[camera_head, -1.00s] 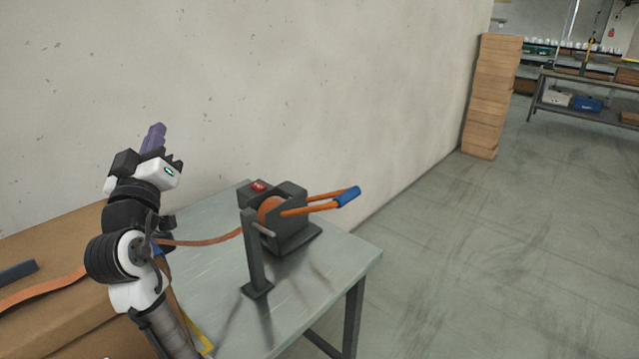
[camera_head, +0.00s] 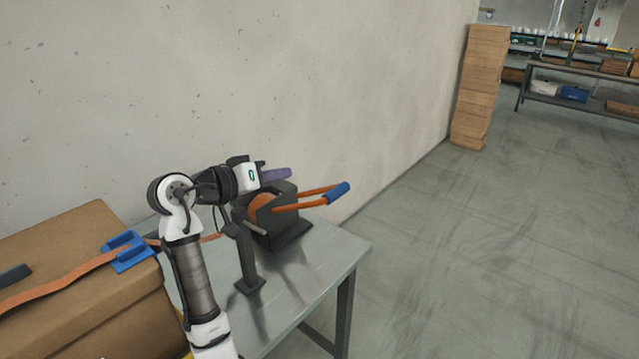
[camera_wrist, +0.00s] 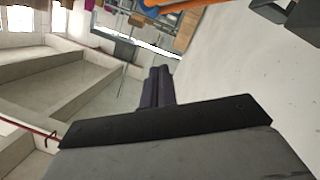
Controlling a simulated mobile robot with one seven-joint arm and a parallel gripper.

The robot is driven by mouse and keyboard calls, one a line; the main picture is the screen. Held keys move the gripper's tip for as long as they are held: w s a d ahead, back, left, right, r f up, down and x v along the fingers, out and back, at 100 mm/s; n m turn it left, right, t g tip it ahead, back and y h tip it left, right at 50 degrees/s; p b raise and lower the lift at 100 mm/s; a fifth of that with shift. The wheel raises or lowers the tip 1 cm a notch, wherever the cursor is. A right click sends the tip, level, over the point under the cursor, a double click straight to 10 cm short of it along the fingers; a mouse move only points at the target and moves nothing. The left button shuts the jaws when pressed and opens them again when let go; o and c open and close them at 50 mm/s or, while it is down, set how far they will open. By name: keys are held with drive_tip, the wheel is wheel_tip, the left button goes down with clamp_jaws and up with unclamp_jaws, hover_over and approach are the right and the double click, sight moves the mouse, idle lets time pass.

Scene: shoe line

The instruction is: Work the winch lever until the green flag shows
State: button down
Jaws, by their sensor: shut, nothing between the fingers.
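The winch (camera_head: 285,232) is a dark grey block with an orange drum, standing on a metal table (camera_head: 330,250). Its lever (camera_head: 312,205) has two orange bars and a blue grip (camera_head: 338,191), and points right and slightly up, past the winch's right side. My gripper (camera_head: 278,174), with purple fingers, is shut and empty, just above and behind the winch, left of the grip and apart from it. Its fingers also show in the wrist view (camera_wrist: 157,88), with an orange bar (camera_wrist: 165,6) at the top. No green flag shows; my gripper covers the winch's top.
An orange strap (camera_head: 60,277) runs from the winch over a cardboard box (camera_head: 75,232) at left, under a blue corner piece (camera_head: 128,251). A dark post (camera_head: 246,262) stands in front of the winch. The wall is close behind. Floor right of the table is clear.

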drive_tip(key=w+d+f+p, duration=0.4)
drive_tip(key=d+f, duration=0.1)
drive_tip(key=d, duration=0.4)
drive_tip(key=shift+w+f, duration=0.15)
drive_tip(key=shift+w, duration=0.2)
drive_tip(key=shift+d, duration=0.1)
